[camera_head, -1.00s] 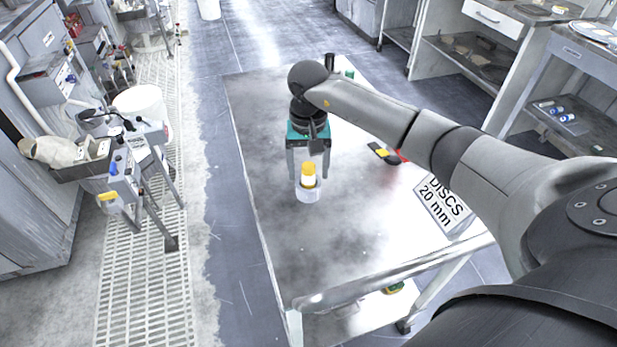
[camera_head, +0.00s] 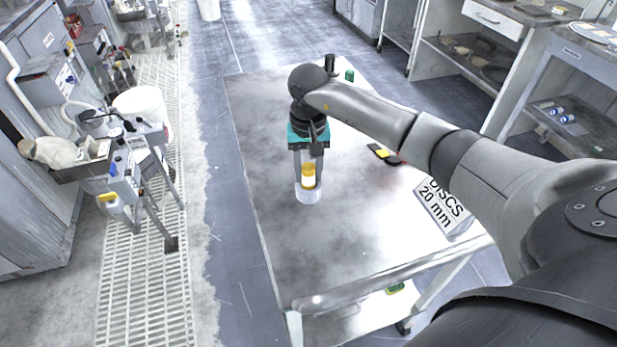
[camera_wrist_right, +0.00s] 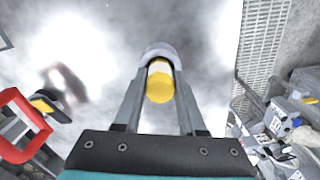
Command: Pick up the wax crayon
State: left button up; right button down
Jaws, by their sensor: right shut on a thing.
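The wax crayon (camera_head: 308,181) is a short upright cylinder with a yellow top and a white band. It stands at a pale grey round holder (camera_head: 307,196) on the metal table; I cannot tell how deep it sits. My right gripper (camera_head: 308,184) points down from above, with its two fingers shut on the crayon's sides. In the right wrist view the crayon's yellow end (camera_wrist_right: 160,88) shows between the fingers (camera_wrist_right: 160,75), with the grey holder (camera_wrist_right: 158,50) around its far end. My left gripper is not in view.
The metal table (camera_head: 330,250) is mostly clear around the holder. A black and yellow item (camera_head: 379,151) lies to the right, partly behind my arm. A "DISCS 20 mm" sign (camera_head: 440,207) lies near the right edge. A small green item (camera_head: 349,75) stands at the back.

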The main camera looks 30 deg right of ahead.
dwell(0.3)
notch_tip(320, 180, up, 20)
jog(key=p, duration=0.2)
dwell(0.3)
dwell(0.4)
